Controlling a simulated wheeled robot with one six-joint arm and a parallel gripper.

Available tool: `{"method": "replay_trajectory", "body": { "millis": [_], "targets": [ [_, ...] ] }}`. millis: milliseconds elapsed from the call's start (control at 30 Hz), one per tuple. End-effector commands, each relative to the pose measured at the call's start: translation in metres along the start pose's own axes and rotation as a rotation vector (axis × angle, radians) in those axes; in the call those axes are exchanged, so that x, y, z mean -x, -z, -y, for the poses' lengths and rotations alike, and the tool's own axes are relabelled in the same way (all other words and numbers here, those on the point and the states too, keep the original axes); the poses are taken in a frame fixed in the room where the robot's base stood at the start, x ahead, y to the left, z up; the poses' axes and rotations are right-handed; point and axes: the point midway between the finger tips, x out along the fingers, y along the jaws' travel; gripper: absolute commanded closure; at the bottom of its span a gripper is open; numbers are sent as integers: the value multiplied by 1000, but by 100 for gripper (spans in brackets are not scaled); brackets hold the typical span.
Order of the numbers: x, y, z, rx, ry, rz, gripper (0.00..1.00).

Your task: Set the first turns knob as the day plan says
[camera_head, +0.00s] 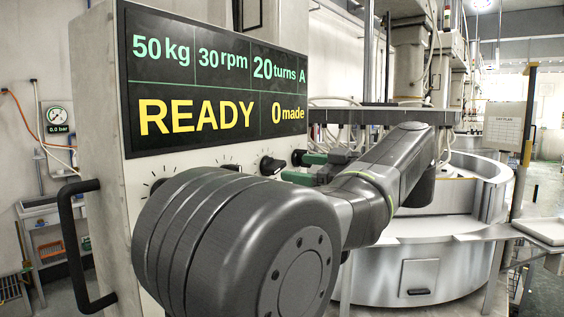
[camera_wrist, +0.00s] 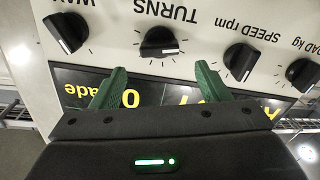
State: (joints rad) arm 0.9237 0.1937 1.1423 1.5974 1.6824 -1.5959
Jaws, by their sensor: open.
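The turns knob (camera_wrist: 158,42) is black, with a white pointer line toward the right in the upside-down wrist view. It also shows on the panel in the head view (camera_head: 272,165). My gripper (camera_wrist: 160,70) is open and empty, its two green fingers apart below the knob in the wrist view, not around it. The green fingers also show in the head view (camera_head: 314,166). The display (camera_head: 215,80) reads 50 kg, 30 rpm, 20 turns A, READY, 0 made. A sheet headed like "day plan" (camera_head: 504,132) stands at the right; its entries are too small to read.
The speed knob (camera_wrist: 241,61) and load knob (camera_wrist: 302,73) sit right of the turns knob in the wrist view; the way knob (camera_wrist: 67,33) sits left. A black handle (camera_head: 72,240) juts from the cabinet. The round lapping machine (camera_head: 420,270) stands behind my arm.

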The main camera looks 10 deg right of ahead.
Motion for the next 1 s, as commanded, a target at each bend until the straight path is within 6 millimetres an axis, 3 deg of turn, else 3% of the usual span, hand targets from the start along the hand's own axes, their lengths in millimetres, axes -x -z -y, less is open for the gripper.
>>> {"method": "replay_trajectory", "body": {
  "millis": [100, 300, 767, 1000],
  "targets": [
    [-22, 2, 0, -1, 5, -2, 31],
    [-47, 1, 0, -1, 3, -1, 31],
    [-59, 0, 0, 0, 0, 0, 31],
    [-58, 0, 0, 0, 0, 0, 74]
  ]
}}
